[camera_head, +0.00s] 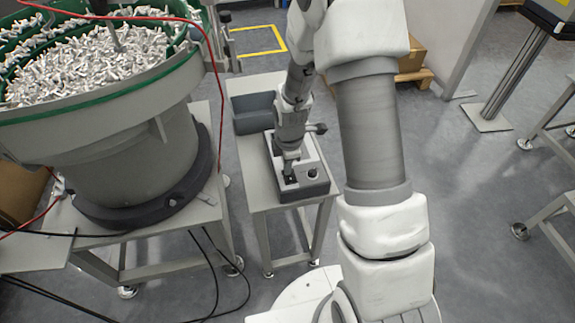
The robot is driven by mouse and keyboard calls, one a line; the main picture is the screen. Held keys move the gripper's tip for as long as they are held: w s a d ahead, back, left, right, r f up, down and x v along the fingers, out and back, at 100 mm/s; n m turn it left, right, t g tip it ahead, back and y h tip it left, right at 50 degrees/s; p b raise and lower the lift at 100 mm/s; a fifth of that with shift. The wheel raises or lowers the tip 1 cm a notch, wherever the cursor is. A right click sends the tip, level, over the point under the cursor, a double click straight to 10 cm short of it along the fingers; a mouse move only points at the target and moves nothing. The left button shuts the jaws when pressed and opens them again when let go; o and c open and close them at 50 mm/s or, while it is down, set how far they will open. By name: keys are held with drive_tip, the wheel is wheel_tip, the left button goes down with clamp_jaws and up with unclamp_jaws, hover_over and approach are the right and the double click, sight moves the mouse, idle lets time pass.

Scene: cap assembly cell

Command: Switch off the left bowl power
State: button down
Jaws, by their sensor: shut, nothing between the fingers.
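A control box (305,187) with a light top and dark sides stands on the small grey table. A small round knob (312,172) shows on its top near the right front edge. My gripper (290,172) points down over the front left part of the box top, shut and empty. A dark switch-like spot (290,179) lies right at my fingertips. I cannot tell whether they touch it or which way it is set. The arm hides the back part of the box. The large bowl (110,90) at the left has a green rim and is full of small white parts.
A dark grey bin (250,112) sits behind the box on the small table (258,188). A red cable (219,80) hangs down the bowl's right side. Cardboard boxes on a pallet (414,76) stand behind my arm.

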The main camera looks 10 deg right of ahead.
sight(291, 180)
drive_tip(key=shift+s, duration=0.85)
drive_tip(key=shift+r, duration=0.1)
drive_tip(key=shift+r+p, duration=0.55)
wheel_tip(291, 180, up, 13)
drive_tip(key=s+p, duration=0.1)
drive_tip(key=p, duration=0.3)
drive_tip(key=shift+s+f, duration=0.15)
drive_tip(key=shift+s, duration=0.2)
drive_tip(key=shift+w+d+b, duration=0.25)
drive_tip(key=shift+w+b, duration=0.4)
drive_tip(key=shift+w, duration=0.15)
